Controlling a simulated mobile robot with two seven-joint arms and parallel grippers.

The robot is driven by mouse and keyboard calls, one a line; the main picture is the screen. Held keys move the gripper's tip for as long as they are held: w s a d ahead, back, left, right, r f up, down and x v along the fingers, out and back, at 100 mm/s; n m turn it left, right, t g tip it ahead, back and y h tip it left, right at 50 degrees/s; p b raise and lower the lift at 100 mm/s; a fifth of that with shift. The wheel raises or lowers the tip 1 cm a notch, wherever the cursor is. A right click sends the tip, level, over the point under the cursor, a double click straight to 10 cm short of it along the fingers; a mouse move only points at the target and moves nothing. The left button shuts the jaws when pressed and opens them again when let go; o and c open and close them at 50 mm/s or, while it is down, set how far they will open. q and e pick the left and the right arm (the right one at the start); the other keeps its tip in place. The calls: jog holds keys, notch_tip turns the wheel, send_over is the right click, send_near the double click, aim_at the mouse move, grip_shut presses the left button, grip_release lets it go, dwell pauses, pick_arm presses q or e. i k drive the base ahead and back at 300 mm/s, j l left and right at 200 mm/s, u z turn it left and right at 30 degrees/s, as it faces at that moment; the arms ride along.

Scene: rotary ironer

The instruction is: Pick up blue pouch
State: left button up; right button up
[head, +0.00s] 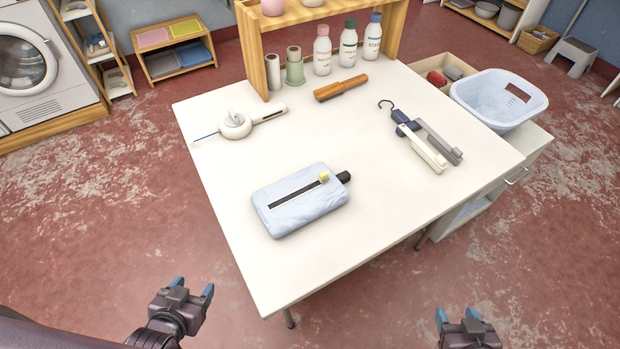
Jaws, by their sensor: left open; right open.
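The blue pouch (300,209) is pale blue and lies flat on the white table (350,250), left of the table's middle and towards its front. It has a dark zip along its top, a small yellow tag near the zip's right end and a black piece at its right end. My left gripper (192,288) is open and empty, off the table's left front edge, below and left of the pouch. My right gripper (458,316) is open and empty at the bottom right, off the table's front edge. Neither touches the pouch.
A hinged clamp-like tool (425,140) lies to the right. Bottles (348,48) stand by the wooden shelf. A light blue basket (490,100) stands right. The table's front is clear.

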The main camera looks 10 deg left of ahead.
aim_at(289, 203)
jog(key=l+u, duration=0.25)
jog(key=l, duration=0.15)
jog(key=k+l+u, duration=0.1)
jog(key=l+u, duration=0.5)
jog(key=l, duration=0.3)
jog(key=l+u, duration=0.35)
jog(key=l, duration=0.35)
